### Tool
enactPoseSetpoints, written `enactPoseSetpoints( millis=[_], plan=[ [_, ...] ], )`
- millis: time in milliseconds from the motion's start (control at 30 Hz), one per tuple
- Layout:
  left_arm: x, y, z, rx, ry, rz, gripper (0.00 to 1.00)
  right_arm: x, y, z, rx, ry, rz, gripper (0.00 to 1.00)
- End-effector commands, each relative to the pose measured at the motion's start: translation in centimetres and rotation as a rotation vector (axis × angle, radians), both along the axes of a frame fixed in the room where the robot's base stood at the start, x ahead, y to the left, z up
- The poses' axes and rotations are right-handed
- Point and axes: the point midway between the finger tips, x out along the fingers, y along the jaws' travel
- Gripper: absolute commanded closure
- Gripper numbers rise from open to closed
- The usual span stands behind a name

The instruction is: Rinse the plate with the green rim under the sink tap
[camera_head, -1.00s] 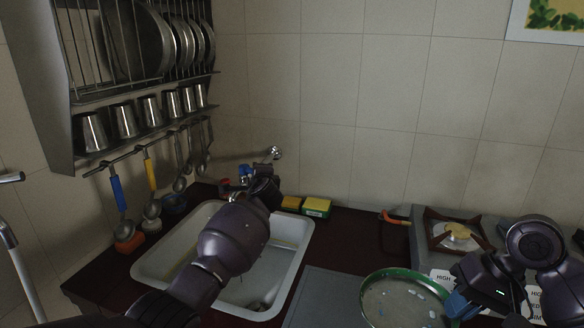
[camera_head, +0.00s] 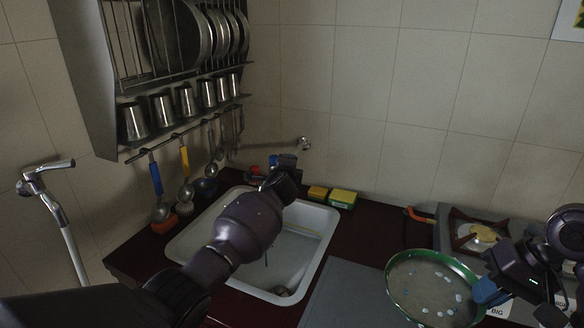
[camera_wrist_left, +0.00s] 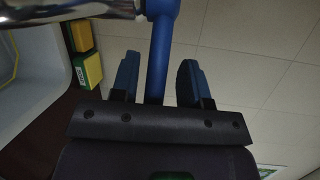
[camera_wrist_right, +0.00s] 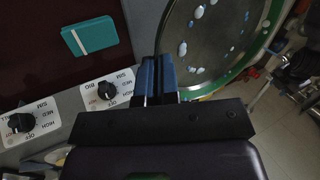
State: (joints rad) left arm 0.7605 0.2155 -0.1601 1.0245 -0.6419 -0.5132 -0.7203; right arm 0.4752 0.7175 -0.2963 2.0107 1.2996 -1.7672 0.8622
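The plate with the green rim (camera_head: 432,292) is tilted, its face toward my head camera, with white and pale blue spots on it. My right gripper (camera_head: 485,291) is shut on its rim; the right wrist view shows the fingers (camera_wrist_right: 156,75) close together at the plate's edge (camera_wrist_right: 215,50). The sink (camera_head: 318,262) is white and partly hidden by my left arm. The chrome tap spout (camera_head: 303,144) comes from the wall above it. My left gripper (camera_head: 283,170) is at the tap; its open fingers (camera_wrist_left: 160,82) stand either side of the tap's blue handle (camera_wrist_left: 161,45), with gaps visible.
A yellow-green sponge (camera_head: 343,198) lies behind the sink. The stove (camera_head: 470,232) is at right. A grey board (camera_head: 345,292) lies between sink and plate. A rack (camera_head: 180,85) with plates, cups and hanging ladles is at left. A chrome pipe (camera_head: 60,215) stands at far left.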

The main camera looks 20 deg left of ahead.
Motion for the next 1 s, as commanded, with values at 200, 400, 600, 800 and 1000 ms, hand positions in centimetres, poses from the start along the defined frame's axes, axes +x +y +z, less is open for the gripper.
enactPoseSetpoints(
  millis=[200,400,600,800,1000],
  plan=[
    [-0.1,0.0,-0.2,0.001,0.004,0.001,0.56,0.0,0.0,0.0,0.001,0.000,0.000,1.00],
    [-0.5,0.0,-0.3,0.002,0.005,0.002,0.56,0.0,0.0,0.2,0.001,-0.001,0.000,1.00],
    [-2.3,-0.3,0.1,0.003,0.003,0.002,0.56,0.0,0.0,0.7,0.000,-0.001,0.000,1.00],
    [-4.7,-0.8,0.4,0.003,0.003,0.002,0.56,0.0,0.0,1.1,0.000,-0.001,0.000,1.00],
    [-7.3,-1.3,0.7,0.001,0.003,0.001,0.56,0.0,0.0,1.3,0.000,-0.002,0.000,1.00]
  ],
)
